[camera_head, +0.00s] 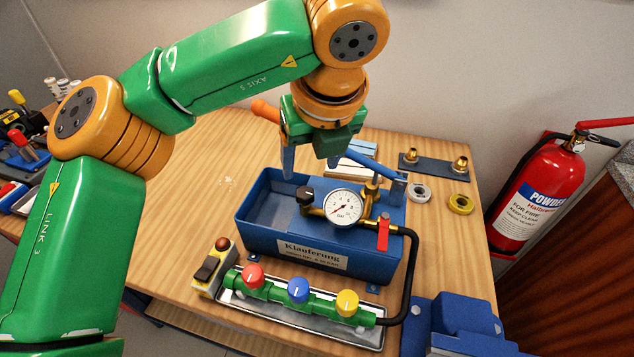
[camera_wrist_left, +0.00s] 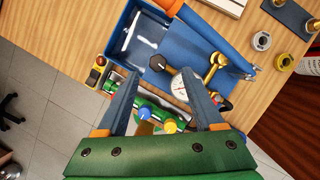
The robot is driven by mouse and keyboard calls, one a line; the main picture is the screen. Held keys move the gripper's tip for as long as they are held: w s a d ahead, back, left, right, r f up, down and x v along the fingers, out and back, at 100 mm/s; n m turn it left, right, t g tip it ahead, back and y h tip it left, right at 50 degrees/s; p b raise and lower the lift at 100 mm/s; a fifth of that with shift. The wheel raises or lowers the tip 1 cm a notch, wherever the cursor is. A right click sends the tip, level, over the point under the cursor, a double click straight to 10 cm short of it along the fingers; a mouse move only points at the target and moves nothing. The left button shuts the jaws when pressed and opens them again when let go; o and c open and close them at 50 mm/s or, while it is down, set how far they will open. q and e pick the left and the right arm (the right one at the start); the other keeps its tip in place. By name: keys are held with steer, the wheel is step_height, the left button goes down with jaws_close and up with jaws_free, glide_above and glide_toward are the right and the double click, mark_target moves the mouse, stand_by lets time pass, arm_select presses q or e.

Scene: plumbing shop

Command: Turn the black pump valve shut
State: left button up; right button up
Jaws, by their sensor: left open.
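The black pump valve (camera_head: 306,195) is a dark knob on the brass fitting left of the round gauge (camera_head: 343,207), on the blue test pump (camera_head: 385,260). The valve also shows in the left wrist view (camera_wrist_left: 158,63), just beyond and between the fingertips. My left gripper (camera_head: 311,166) is open and empty, pointing down above the valve and apart from it. The pump lever, with an orange grip (camera_head: 264,110), runs behind the gripper and is partly hidden by it. My right gripper is in neither view.
A green manifold (camera_head: 320,302) with red, blue and yellow knobs lies in a metal tray in front of the pump. A red lever (camera_head: 383,232) and black hose stand at the pump's right. Tape rolls (camera_head: 461,204) lie farther right. A fire extinguisher (camera_head: 538,190) is beyond the table.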

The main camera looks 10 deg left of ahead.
mark_target(305, 193)
arm_select(q)
steer(key=x, duration=0.2)
steer(key=p+x, duration=0.1)
steer(key=x, duration=0.1)
steer(key=s+x, duration=0.1)
steer(key=x, duration=0.1)
steer(key=shift+w+a+f, duration=0.1)
steer(key=shift+f, duration=0.35)
steer(key=shift+w+f, duration=0.15)
steer(key=shift+f, duration=0.25)
steer(key=shift+c, duration=0.6)
jaws_close()
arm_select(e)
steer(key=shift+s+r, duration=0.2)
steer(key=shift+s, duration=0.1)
